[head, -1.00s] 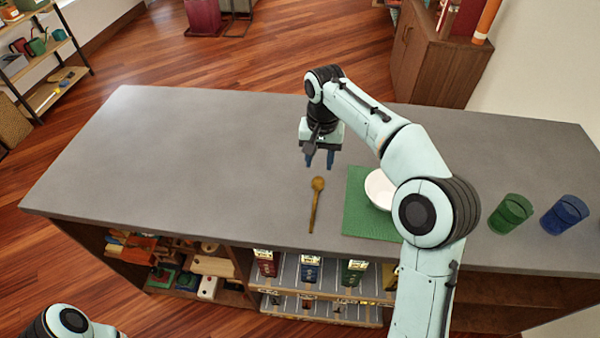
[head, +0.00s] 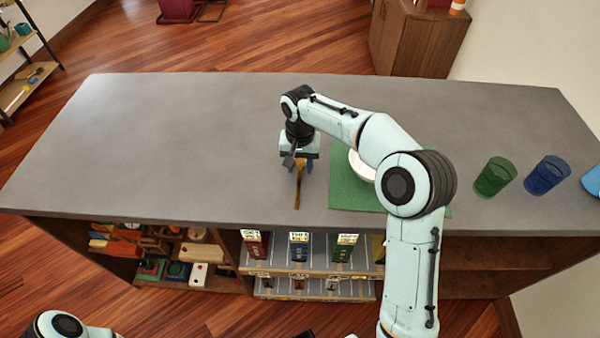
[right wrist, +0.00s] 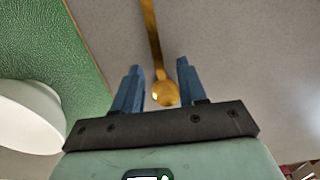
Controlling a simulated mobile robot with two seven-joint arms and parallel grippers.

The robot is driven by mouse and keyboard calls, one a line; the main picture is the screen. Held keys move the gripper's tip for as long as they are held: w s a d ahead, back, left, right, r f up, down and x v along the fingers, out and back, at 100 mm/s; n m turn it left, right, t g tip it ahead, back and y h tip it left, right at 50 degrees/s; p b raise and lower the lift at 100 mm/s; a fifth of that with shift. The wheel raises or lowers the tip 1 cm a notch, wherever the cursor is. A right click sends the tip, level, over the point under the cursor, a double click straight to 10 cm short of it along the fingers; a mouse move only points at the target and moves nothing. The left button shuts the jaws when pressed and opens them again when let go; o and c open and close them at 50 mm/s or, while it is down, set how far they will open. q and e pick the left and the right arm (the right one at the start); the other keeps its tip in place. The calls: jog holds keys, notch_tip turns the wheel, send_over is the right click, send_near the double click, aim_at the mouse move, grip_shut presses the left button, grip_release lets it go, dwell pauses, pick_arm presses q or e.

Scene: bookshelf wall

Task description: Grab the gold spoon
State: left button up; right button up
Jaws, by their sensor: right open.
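The gold spoon (head: 298,191) lies on the grey counter, left of the green mat. Its handle points toward the counter's front edge in the head view, and its bowl end is hidden under my right gripper (head: 299,168). In the right wrist view the spoon's round end (right wrist: 166,94) shows between the two blue fingers of my right gripper (right wrist: 159,85). The fingers are open, with a gap on each side of the spoon. I cannot tell how far above the counter they are. Only part of my left arm shows at the bottom left; its gripper is out of view.
The green mat (head: 349,189) with a white bowl (head: 361,167) on it is just right of the spoon. A green cup (head: 494,177) and a blue cup (head: 546,175) stand farther right. The left part of the grey counter (head: 150,150) is clear.

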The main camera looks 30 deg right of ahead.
jog(key=shift+f, duration=0.5)
grip_shut()
jog(key=shift+r, duration=0.15)
